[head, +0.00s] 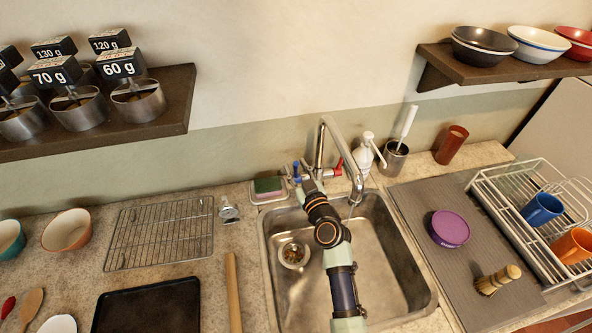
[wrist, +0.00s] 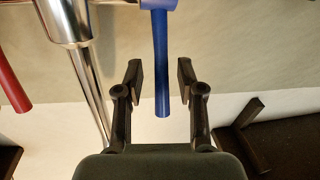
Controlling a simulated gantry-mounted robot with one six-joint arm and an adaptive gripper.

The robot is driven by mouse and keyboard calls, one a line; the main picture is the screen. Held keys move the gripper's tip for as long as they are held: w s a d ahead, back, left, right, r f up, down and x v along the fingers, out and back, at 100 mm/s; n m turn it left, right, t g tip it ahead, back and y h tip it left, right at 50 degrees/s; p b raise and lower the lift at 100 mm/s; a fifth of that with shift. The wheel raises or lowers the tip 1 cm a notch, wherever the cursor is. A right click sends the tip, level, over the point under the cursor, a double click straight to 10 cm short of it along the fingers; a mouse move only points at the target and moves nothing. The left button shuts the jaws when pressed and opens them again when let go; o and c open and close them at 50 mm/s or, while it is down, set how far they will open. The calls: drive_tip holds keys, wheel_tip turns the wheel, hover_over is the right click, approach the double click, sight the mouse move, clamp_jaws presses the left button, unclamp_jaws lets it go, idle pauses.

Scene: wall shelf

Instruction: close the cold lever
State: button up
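The cold lever is a blue bar (wrist: 161,75) on the tap; in the wrist view it points down the picture. It also shows as a small blue spot in the head view (head: 296,169), left of the spout. My gripper (wrist: 159,82) is open, with one finger on each side of the blue lever and a visible gap to both. In the head view my gripper (head: 306,174) is at the tap's left side, partly hiding it. The chrome tap (head: 322,140) arches over the sink. The red lever (wrist: 14,82) is at the left of the wrist view.
The steel sink (head: 388,235) lies under my arm, with a small strainer (head: 293,254) in it. A sponge in a holder (head: 268,187) stands close left of the tap. A white soap bottle (head: 363,160) and a brush holder (head: 394,160) stand to the right.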

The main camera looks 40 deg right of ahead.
drive_tip(key=shift+w, duration=0.15)
clamp_jaws()
drive_tip(key=p, duration=0.2)
drive_tip(key=r+p, duration=0.1)
drive_tip(key=p, duration=0.1)
drive_tip(key=shift+w+d+r+g+y, duration=0.15)
drive_tip(key=shift+w+g+y, duration=0.15)
drive_tip(key=shift+g, duration=0.1)
drive_tip(key=shift+w+d+g+p, duration=0.15)
drive_tip(key=shift+g+p, duration=0.15)
drive_tip(key=shift+p, duration=0.55)
drive_tip(key=shift+w+f+g+p, duration=0.3)
drive_tip(key=shift+g+p, duration=0.1)
drive_tip(key=shift+p, duration=0.25)
drive_tip(key=shift+s+f, duration=0.1)
drive_tip(key=shift+f, duration=0.15)
